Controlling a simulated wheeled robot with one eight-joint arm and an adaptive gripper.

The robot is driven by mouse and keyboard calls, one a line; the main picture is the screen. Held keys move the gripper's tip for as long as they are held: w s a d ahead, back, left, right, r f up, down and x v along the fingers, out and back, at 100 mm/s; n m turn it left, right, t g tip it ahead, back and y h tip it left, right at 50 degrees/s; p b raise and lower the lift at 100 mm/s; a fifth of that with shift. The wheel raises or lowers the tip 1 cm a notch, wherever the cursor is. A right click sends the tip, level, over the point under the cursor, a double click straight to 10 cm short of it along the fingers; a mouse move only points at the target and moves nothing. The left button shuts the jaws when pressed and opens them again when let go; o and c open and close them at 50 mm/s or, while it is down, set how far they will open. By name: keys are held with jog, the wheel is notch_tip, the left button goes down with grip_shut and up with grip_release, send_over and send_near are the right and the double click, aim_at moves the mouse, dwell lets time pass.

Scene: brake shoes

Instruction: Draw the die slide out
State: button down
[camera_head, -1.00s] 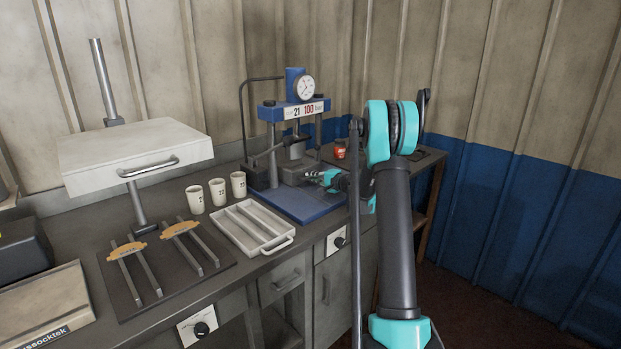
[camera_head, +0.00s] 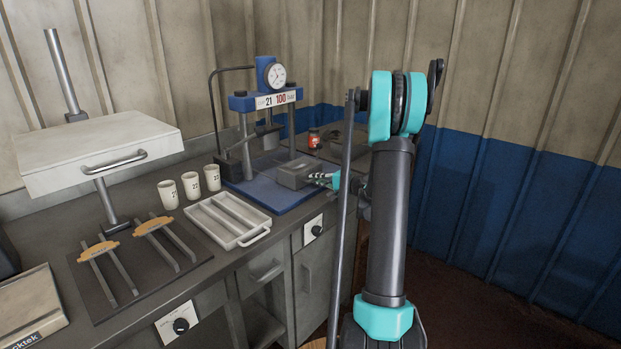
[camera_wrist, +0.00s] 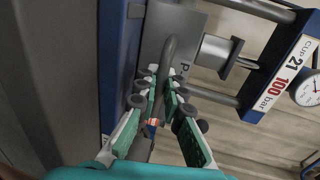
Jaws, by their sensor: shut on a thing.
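The die slide (camera_head: 297,173) is a grey block on the blue base plate of the press. It sits towards the plate's right side, out in front of the press's rear parts. In the wrist view the grey die slide (camera_wrist: 172,22) carries a dark bar handle and part of a letter P. My gripper (camera_head: 320,180) reaches the block from the right. In the wrist view the green fingers of my gripper (camera_wrist: 162,92) are closed around the handle. The exact contact is partly hidden by the finger pads.
The blue press (camera_head: 264,101) has a gauge and a "21 100 bar" label. A grey slotted tray (camera_head: 252,235), three cups (camera_head: 191,185) and a rack with orange-brown shoes (camera_head: 100,250) stand to the left. A red jar (camera_head: 313,139) stands behind. Open floor lies right of the bench.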

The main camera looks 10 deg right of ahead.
jog(key=shift+s+d, duration=0.15)
jog(key=shift+s, duration=0.05)
jog(key=c, duration=1.9)
grip_release()
jog(key=shift+d, duration=0.1)
jog(key=v, duration=1.2)
